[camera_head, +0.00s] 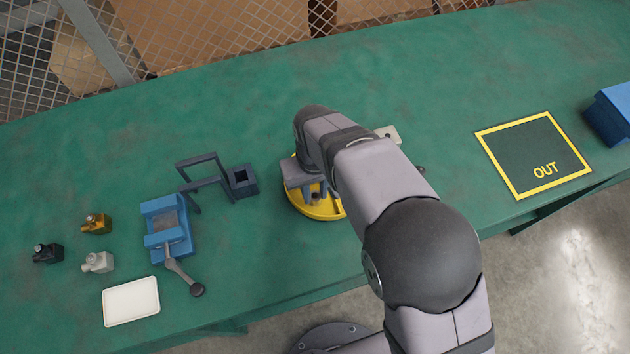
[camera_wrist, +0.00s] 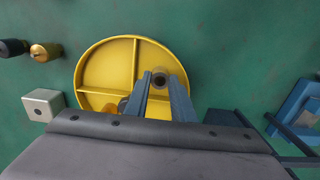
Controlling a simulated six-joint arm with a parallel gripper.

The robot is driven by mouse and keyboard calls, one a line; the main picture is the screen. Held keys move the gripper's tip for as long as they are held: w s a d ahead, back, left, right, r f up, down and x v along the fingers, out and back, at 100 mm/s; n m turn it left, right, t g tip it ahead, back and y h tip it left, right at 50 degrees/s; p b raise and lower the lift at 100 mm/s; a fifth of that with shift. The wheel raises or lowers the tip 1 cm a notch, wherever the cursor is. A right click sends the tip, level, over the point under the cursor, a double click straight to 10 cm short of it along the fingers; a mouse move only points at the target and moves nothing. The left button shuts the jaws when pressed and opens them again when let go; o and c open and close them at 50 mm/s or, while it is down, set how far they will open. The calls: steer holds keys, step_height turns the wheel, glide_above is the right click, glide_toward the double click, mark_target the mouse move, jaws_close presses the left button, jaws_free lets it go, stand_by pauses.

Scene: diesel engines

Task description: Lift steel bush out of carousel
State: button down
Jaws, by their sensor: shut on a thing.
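The yellow carousel (camera_head: 322,211) is a round, divided tray on the green bench, partly hidden by my arm in the head view. Its rim and dividers show in the wrist view (camera_wrist: 105,90). The steel bush (camera_wrist: 159,79) is a grey ring with a dark bore, seen end-on between my fingertips over the right part of the carousel. My gripper (camera_wrist: 161,82) is shut on it. I cannot tell whether the bush touches the carousel floor.
A dark frame (camera_head: 205,180) with a square socket (camera_head: 243,181) stands left of the carousel, then a blue vise (camera_head: 168,229). The yellow-edged OUT area (camera_head: 535,155) at right is empty.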

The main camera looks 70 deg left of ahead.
mark_target(315, 196)
steer(key=shift+r, duration=0.15)
steer(key=shift+r+p, duration=2.65)
steer(key=shift+r, duration=0.25)
